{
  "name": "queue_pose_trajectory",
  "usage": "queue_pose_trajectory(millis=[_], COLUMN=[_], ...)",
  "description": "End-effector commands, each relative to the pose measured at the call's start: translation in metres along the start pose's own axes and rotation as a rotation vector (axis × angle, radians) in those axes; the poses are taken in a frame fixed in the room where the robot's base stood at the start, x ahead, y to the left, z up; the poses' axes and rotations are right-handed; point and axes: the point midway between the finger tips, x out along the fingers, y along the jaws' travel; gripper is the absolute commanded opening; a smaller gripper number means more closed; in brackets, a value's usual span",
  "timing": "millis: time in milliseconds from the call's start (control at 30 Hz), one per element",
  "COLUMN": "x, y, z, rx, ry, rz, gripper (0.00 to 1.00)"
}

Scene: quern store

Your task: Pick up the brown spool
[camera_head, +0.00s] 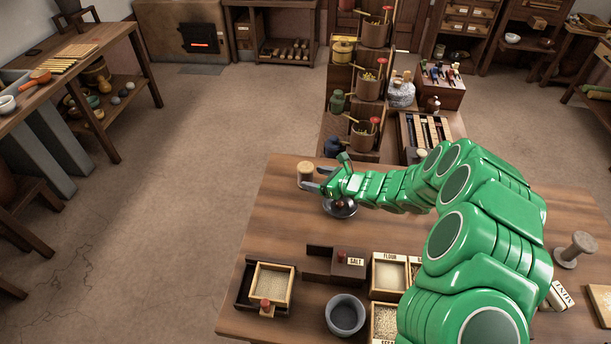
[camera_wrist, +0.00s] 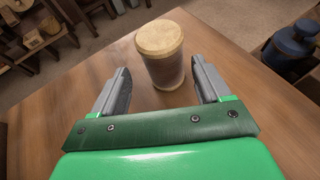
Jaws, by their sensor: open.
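A small spool with a light brown, wood-coloured top (camera_head: 306,169) stands upright near the far left corner of the wooden table. In the wrist view the spool (camera_wrist: 162,62) has a tan cap and a greyish wound body. My gripper (camera_head: 312,180) is open, low over the table at the spool. In the wrist view its fingers (camera_wrist: 160,72) lie on either side of the spool, with a gap on each side. I cannot tell how far the spool sits between them.
A dark-knobbed round object (camera_head: 341,207) lies just beneath my wrist. A dark blue jar (camera_wrist: 291,45) stands beyond the table edge.

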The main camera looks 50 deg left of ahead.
Motion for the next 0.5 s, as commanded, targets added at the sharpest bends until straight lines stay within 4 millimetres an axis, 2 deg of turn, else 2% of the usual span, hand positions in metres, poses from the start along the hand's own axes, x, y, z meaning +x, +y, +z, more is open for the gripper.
queue_pose_trajectory(millis=[233,500], x=[0.014,0.045], y=[-0.002,-0.004], z=[0.001,-0.001], rx=[-0.003,-0.001], ry=[0.0,0.001], rz=[0.0,0.001], gripper=[0.76,0.76])
